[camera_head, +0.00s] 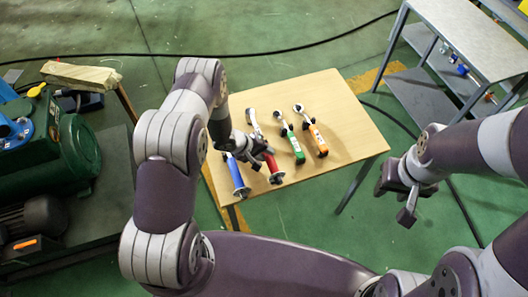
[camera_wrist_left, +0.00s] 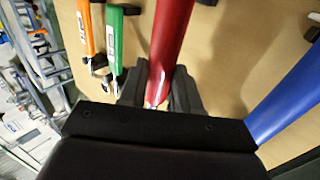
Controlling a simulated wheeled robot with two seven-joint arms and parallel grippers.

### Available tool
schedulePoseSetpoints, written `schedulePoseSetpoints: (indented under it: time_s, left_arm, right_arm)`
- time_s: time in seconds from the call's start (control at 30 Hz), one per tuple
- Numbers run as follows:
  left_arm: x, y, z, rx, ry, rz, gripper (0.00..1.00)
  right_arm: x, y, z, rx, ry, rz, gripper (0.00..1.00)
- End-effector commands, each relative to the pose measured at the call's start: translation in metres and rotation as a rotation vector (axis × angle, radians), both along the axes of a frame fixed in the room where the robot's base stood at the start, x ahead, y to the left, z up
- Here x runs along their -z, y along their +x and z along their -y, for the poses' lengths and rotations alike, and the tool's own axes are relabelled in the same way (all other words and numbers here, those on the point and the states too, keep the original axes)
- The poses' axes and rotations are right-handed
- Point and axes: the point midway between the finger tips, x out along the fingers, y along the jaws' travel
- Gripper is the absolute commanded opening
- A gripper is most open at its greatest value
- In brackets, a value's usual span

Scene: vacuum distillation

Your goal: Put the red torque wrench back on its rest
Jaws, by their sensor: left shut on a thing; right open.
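The red torque wrench (camera_head: 272,167) is at the near left part of the small wooden table, between a blue and a green wrench. My left gripper (camera_head: 258,150) is over it and shut on its shaft. In the left wrist view the red handle (camera_wrist_left: 170,38) runs up from between the fingers of my left gripper (camera_wrist_left: 158,92). Whether the wrench touches the table or a rest cannot be told, as the gripper hides its middle. My right gripper (camera_head: 405,203) is open and empty, off the table to the right.
On the wooden table (camera_head: 345,115) stand a blue wrench (camera_head: 237,177), a green wrench (camera_head: 294,147) and an orange wrench (camera_head: 317,138), close to the red one. Green machinery (camera_head: 75,150) is at left. A grey shelf table (camera_head: 465,40) is at upper right.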

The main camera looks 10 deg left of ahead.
Motion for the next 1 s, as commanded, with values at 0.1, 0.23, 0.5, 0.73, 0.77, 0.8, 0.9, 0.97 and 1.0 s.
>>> schedulePoseSetpoints:
  time_s: [0.1, 0.23, 0.5, 0.73, 0.77, 0.8, 0.9, 0.97, 1.0]
  left_arm:
    - [0.003, 0.002, 0.0, 0.0, -0.001, 0.004, 0.0]
    - [0.006, 0.002, 0.0, 0.0, -0.001, 0.004, 0.0]
    - [0.013, 0.001, 0.0, 0.0, -0.001, 0.004, 0.0]
    - [0.019, 0.001, 0.0, 0.0, -0.001, 0.004, 0.0]
    - [0.02, 0.002, 0.0, 0.0, -0.001, 0.004, 0.0]
    - [0.021, 0.002, 0.0, 0.0, -0.001, 0.004, 0.0]
    - [0.024, 0.002, 0.0, 0.0, -0.001, 0.004, 0.0]
    - [0.025, 0.002, 0.0, 0.0, -0.001, 0.004, 0.0]
    - [0.026, 0.002, 0.0, 0.0, -0.001, 0.004, 0.0]
  right_arm:
    - [0.004, 0.0, 0.0, 0.0, 0.0, 0.0, 0.43]
    - [0.006, 0.0, 0.0, 0.0, 0.0, 0.0, 0.43]
    - [0.012, 0.0, 0.0, 0.0, 0.0, 0.0, 0.43]
    - [0.016, 0.0, 0.0, 0.0, 0.0, 0.0, 0.43]
    - [0.017, 0.0, 0.0, 0.0, 0.0, 0.0, 0.43]
    - [0.018, 0.0, 0.0, 0.0, 0.0, 0.0, 0.43]
    - [0.02, 0.0, 0.0, 0.0, 0.0, 0.0, 0.43]
    - [0.021, 0.0, 0.0, 0.0, 0.0, 0.0, 0.43]
    - [0.022, 0.0, 0.0, 0.0, 0.0, 0.0, 0.43]
